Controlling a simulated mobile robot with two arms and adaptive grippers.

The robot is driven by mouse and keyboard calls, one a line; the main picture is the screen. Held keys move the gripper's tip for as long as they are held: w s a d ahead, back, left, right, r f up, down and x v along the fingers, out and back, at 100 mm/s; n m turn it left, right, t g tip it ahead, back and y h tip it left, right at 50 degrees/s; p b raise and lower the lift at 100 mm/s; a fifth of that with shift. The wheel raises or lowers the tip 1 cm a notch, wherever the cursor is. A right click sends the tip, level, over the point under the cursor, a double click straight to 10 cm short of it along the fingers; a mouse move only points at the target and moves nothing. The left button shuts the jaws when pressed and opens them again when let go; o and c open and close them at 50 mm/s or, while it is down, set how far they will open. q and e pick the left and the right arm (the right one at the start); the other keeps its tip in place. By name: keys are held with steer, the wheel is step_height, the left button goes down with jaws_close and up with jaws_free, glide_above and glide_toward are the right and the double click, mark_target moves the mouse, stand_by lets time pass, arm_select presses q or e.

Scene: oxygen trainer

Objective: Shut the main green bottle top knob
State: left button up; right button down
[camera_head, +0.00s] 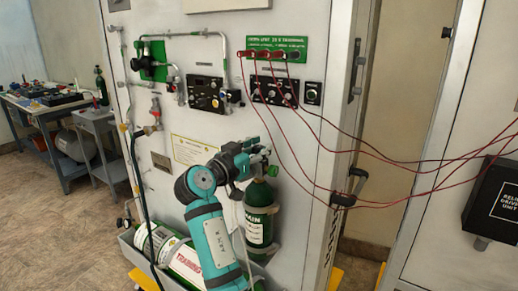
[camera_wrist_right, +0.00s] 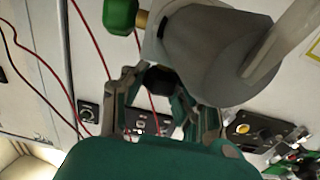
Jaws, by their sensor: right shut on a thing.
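The main green bottle (camera_head: 259,196) stands upright against the white panel, with a pale label reading MAIN. Its grey valve body fills the upper part of the right wrist view (camera_wrist_right: 215,50). A black top knob (camera_wrist_right: 160,78) sits between the fingers of my right gripper (camera_wrist_right: 162,100), which is shut on it. In the head view my right gripper (camera_head: 256,160) is at the bottle top, and its arm hides part of the bottle's left side. A green side knob (camera_head: 273,171) is on the valve; it also shows in the right wrist view (camera_wrist_right: 120,15). My left gripper is out of view.
A green-and-white bottle (camera_head: 165,250) lies in a grey tray at the panel's foot. Red hoses (camera_head: 290,150) hang from the green block (camera_head: 276,48) and run right, close to the bottle. Black control boxes (camera_head: 207,92) are above. A workbench stands at far left.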

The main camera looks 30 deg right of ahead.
steer(key=c, duration=0.9)
jaws_free()
steer(key=shift+c, duration=0.2)
steer(key=shift+r, duration=0.1)
step_height(320, 180, up, 10)
steer(key=shift+f, duration=0.15)
